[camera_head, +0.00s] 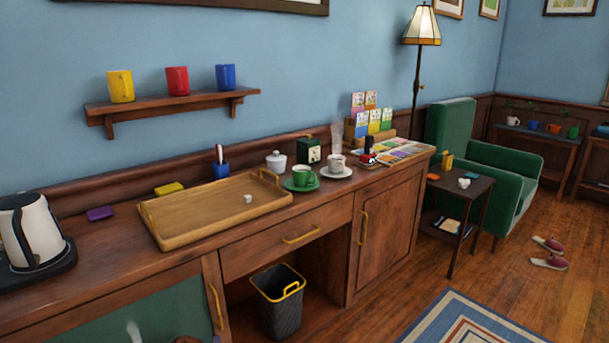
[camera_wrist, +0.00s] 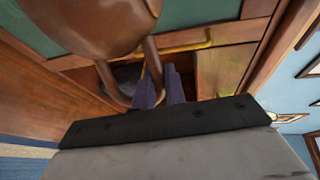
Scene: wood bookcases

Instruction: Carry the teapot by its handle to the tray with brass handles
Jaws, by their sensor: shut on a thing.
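The brown glossy teapot (camera_wrist: 85,22) fills the upper left of the wrist view, cut off by the frame edge. My gripper (camera_wrist: 163,85) is shut on its looped handle (camera_wrist: 153,62), between dark purple fingers. In the head view only a brown sliver, likely the teapot (camera_head: 185,340), shows at the bottom edge, below the counter top in the picture. The wooden tray with brass handles (camera_head: 200,212) lies on the counter, up and right of that sliver. A small white piece (camera_head: 248,199) lies on the tray.
A kettle (camera_head: 32,230) stands at the counter's left. A bin (camera_head: 279,305) stands below.

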